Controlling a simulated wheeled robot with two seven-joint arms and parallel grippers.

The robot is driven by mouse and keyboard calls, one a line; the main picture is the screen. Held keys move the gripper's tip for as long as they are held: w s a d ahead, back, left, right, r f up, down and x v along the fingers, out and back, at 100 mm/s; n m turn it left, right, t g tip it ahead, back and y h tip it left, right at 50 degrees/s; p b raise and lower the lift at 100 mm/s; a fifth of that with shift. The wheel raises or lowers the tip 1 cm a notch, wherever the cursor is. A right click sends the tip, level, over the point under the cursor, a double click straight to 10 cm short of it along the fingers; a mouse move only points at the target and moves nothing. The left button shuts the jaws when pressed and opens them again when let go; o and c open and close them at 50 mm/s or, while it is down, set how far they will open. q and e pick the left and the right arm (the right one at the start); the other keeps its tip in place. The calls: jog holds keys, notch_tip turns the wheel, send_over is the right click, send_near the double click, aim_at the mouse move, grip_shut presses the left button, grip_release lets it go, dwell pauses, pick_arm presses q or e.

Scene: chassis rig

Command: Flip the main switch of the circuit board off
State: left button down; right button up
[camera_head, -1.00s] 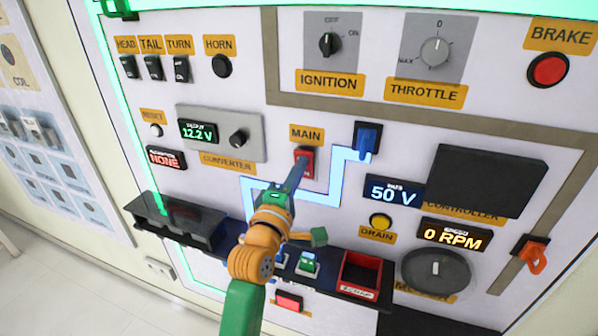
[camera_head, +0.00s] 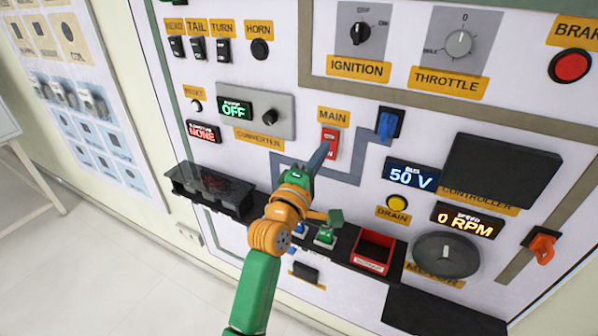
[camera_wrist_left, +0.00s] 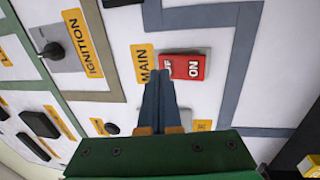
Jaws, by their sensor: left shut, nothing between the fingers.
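The red main switch (camera_head: 331,143) sits on the white circuit board under the orange MAIN label (camera_head: 333,115). In the wrist view the switch (camera_wrist_left: 186,67) shows white ON lettering and a partly covered second word. My left gripper (camera_head: 321,152) is shut and empty, its dark fingertips at the switch's lower left in the head view. In the wrist view the fingertips (camera_wrist_left: 159,80) lie beside the switch's OFF-lettered end and seem to overlap it; I cannot tell whether they touch. The converter display (camera_head: 235,110) reads OFF. My right gripper is not in view.
A blue lever (camera_head: 387,124) stands right of the main switch. The bus display (camera_head: 411,175) reads 50 V. A dark shelf with a red bin (camera_head: 374,250) and a black tray (camera_head: 213,190) jut out below. The board around the switch is flat.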

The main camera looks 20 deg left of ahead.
pick_arm(q)
jog(key=s+r+b, duration=0.1)
jog(key=s+r, duration=0.1)
jog(key=s, duration=0.9)
jog(key=s+d+f+m+g+h, duration=0.1)
jog(key=s+f+m+g, duration=0.3)
jog(key=f, duration=0.6)
jog(key=s+d+f+m+g, duration=0.1)
jog(key=s+f+m+g, duration=0.1)
jog(key=f+m+g, duration=0.65)
jog(key=s+a+f+m+g+y, duration=0.1)
jog(key=s+f+m+g, duration=0.45)
jog(key=s+f, duration=1)
notch_tip(320, 180, down, 14)
jog(key=s+m, duration=0.1)
jog(key=m, duration=0.1)
jog(key=s+a+f+g, duration=0.1)
jog(key=s+a+f, duration=0.1)
jog(key=s+f, duration=0.9)
jog(key=shift+s+f+y, duration=0.25)
jog(key=shift+s+y, duration=0.05)
jog(key=shift+s, duration=0.7)
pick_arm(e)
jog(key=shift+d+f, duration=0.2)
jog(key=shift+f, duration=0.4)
